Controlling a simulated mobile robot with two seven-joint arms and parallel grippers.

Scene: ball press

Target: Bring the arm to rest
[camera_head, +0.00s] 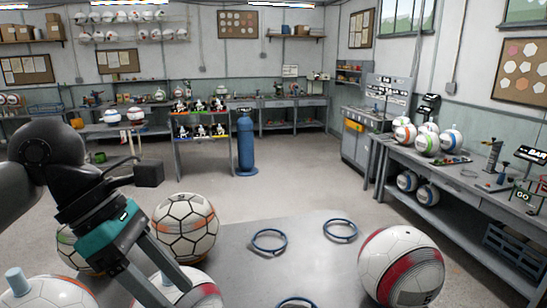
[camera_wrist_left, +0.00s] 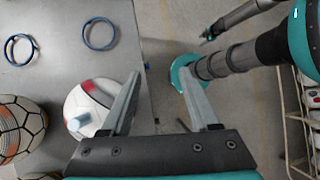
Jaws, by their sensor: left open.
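My left gripper (camera_head: 168,288) comes in from the left of the head view, pointing down with its fingers apart. In that view its fingers overlap a white ball (camera_head: 205,297) at the bottom edge. In the left wrist view the left gripper (camera_wrist_left: 160,74) is open, with nothing between its fingers. A white and red ball (camera_wrist_left: 92,98) with a pale blue peg sits at the table edge beside one finger; I cannot tell whether they touch.
The grey table (camera_head: 310,262) holds several blue rings (camera_head: 269,241), a black-lined ball (camera_head: 187,226), a red and white ball (camera_head: 402,266) and a ball with a blue peg (camera_head: 48,291). A workbench (camera_head: 460,180) lines the right wall. The floor (camera_head: 290,190) beyond is open.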

